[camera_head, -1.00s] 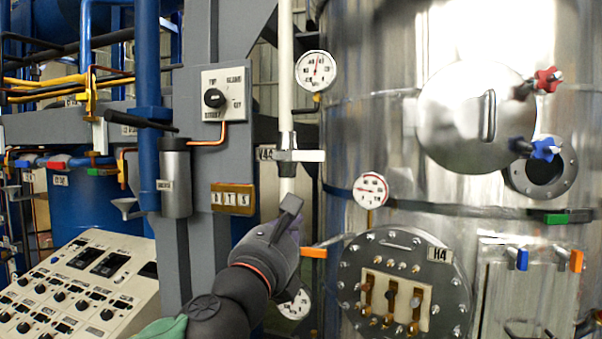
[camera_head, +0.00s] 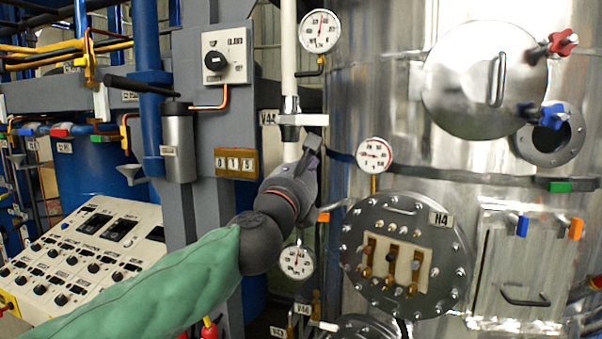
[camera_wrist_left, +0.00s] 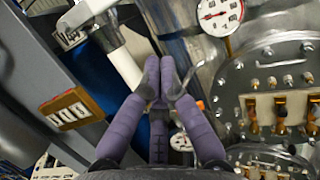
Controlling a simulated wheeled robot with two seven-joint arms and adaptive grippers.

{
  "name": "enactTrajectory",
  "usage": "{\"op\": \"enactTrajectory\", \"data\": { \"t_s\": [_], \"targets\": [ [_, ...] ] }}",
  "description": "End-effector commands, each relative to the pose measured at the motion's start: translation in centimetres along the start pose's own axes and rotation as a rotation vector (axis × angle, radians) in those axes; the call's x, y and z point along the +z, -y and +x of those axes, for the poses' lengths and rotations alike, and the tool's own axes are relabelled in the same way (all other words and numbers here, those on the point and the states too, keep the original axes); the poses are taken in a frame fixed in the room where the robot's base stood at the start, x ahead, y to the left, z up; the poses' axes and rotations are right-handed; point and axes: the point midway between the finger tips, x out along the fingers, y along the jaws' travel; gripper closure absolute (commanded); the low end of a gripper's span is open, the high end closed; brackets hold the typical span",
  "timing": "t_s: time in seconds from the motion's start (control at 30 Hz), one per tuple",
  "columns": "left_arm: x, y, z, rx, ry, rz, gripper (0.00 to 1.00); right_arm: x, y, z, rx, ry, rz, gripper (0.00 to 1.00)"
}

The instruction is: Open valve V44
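Valve V44 is on the white vertical pipe in the head view, with its V44 label (camera_head: 268,117) on the left and a pale lever handle (camera_head: 303,119) pointing right. My left gripper (camera_head: 312,146) is just below the handle, beside the pipe, and looks apart from it. In the left wrist view, its purple fingers (camera_wrist_left: 160,78) have their tips together with nothing visible between them. The white pipe (camera_wrist_left: 124,66) runs past the left of the tips, and the valve's pale part (camera_wrist_left: 88,12) is at the upper left. My right gripper is not in view.
A round gauge (camera_head: 375,154) and the H4 flange (camera_head: 405,250) on the steel vessel are right of the gripper. A grey column with a dial switch (camera_head: 215,60) and a counter plate (camera_head: 237,163) is at the left. Another gauge (camera_head: 296,262) hangs below.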

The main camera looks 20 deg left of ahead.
Motion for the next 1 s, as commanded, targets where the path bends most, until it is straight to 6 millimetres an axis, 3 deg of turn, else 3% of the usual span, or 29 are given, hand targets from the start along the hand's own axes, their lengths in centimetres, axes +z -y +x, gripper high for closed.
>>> {"op": "enactTrajectory", "data": {
  "t_s": [0.13, 0.2, 0.4, 1.0],
  "targets": [
    [0.3, 0.0, 2.5, 0.001, 0.0, 0.001, 1.0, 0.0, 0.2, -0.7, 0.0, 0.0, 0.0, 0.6],
    [1.7, 0.0, 2.5, 0.0, 0.002, -0.001, 1.0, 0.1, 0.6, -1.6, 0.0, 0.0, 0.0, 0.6],
    [3.4, 0.0, 2.9, -0.001, 0.001, 0.001, 1.0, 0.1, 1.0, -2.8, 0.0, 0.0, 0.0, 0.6],
    [3.9, 0.0, 3.0, 0.0, 0.001, -0.002, 1.0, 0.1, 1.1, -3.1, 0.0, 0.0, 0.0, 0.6]
  ]
}}
